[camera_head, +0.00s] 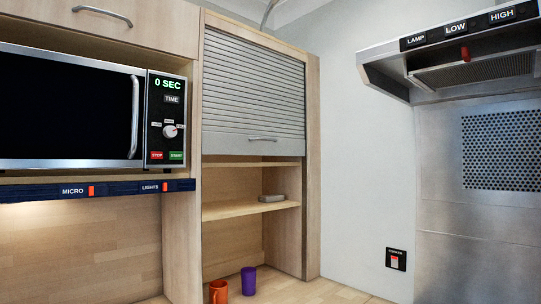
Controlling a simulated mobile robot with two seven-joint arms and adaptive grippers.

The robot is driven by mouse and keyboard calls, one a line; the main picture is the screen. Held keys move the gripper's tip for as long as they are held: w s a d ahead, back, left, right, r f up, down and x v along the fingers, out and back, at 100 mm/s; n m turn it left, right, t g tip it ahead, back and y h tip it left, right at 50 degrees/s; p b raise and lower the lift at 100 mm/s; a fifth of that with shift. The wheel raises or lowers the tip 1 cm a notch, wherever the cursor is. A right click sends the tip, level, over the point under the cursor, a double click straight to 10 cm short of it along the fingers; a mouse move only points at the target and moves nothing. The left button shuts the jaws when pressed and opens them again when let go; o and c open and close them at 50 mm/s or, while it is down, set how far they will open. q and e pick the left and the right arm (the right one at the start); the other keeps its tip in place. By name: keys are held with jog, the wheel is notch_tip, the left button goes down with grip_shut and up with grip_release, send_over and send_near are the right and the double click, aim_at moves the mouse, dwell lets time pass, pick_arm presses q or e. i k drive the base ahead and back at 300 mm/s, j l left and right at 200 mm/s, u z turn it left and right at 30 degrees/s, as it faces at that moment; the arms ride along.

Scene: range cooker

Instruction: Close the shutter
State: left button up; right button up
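The grey slatted roller shutter (253,85) covers the upper part of a wooden cabinet (312,160) in the middle of the view. Its lower edge hangs just above an inner shelf, and the space below it is open. A curved metal handle (262,139) sits on the plain panel at the shutter's bottom. Neither of my grippers shows in this view.
The open part holds shelves (245,209) with a small grey object (271,198). An orange mug (218,291) and a purple cup (248,281) stand on the counter below. A microwave (70,110) is at left, a range hood (460,60) at right.

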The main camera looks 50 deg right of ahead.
aim_at(221, 140)
jog(key=k+z, duration=0.15)
jog(key=z, duration=1.2)
